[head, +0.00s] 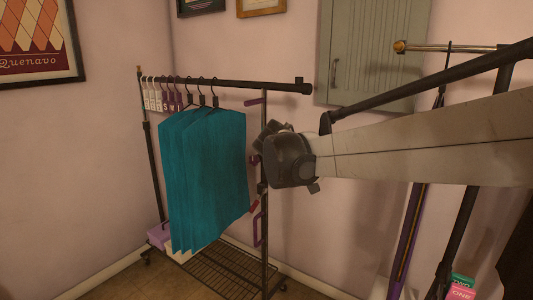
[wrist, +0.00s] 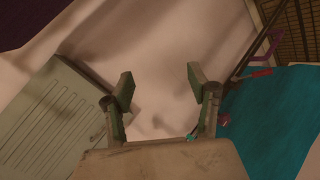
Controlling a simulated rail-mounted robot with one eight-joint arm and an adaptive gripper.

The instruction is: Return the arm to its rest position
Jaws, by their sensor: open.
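My gripper (wrist: 160,84) shows in the wrist view with its two fingers apart and nothing between them. Beyond the fingers is bare wall. In the head view my pale arm (head: 420,145) reaches in from the right edge, and its dark wrist end (head: 290,160) is beside the right post of the clothes rack (head: 264,215). The fingers are mostly hidden behind the wrist there. I cannot tell from this view whether the wrist touches the post. In the wrist view teal cloth (wrist: 275,115) lies to the right of the fingers, apart from them.
Another rail (head: 450,48) and poles (head: 407,240) are at right.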

